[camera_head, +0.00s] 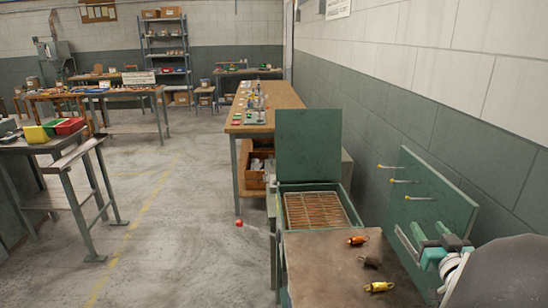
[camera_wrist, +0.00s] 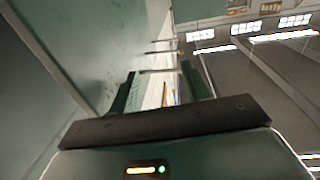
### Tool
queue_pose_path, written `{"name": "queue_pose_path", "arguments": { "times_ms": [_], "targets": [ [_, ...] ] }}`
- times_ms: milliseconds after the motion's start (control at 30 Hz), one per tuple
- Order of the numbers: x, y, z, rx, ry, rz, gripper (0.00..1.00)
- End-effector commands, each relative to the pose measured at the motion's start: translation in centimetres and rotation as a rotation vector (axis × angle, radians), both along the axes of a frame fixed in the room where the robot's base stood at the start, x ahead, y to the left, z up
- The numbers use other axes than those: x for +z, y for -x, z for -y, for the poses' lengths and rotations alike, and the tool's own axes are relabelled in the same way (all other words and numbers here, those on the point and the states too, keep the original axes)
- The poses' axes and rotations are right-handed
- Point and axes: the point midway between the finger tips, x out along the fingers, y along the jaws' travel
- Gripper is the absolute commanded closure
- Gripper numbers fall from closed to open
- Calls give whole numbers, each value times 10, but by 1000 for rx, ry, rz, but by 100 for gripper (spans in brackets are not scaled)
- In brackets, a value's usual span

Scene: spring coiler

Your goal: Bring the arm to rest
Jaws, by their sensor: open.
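My gripper (camera_head: 428,232) is at the lower right of the head view, beside the green peg panel (camera_head: 428,200) and above the right edge of the bench top (camera_head: 325,268). In the wrist view my gripper (camera_wrist: 163,88) shows two dark green fingers spread apart, with nothing between them. Beyond the fingers, the panel's thin pegs (camera_wrist: 165,50) stick out, and the view is tilted. My arm covers the bench's lower right corner in the head view.
An orange spring (camera_head: 357,240), a dark spring (camera_head: 370,262) and a yellow spring (camera_head: 380,287) lie on the bench. Behind it is an open green box with a wire rack (camera_head: 317,210) and raised lid (camera_head: 308,145). A small red object (camera_head: 239,223) lies on open floor.

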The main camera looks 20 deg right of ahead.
Motion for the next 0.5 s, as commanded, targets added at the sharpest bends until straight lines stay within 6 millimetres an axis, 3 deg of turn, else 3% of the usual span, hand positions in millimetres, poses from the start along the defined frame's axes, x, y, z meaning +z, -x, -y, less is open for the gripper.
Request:
{"name": "queue_pose_path", "arguments": {
  "times_ms": [133, 267, 367, 500],
  "targets": [
    [3, -8, -5, -3, 4, -14, 52],
    [11, -30, -22, -31, 7, -72, 52],
    [18, -50, -46, -61, -3, -149, 52],
    [22, -69, -94, -79, -43, -274, 52]
  ]
}}
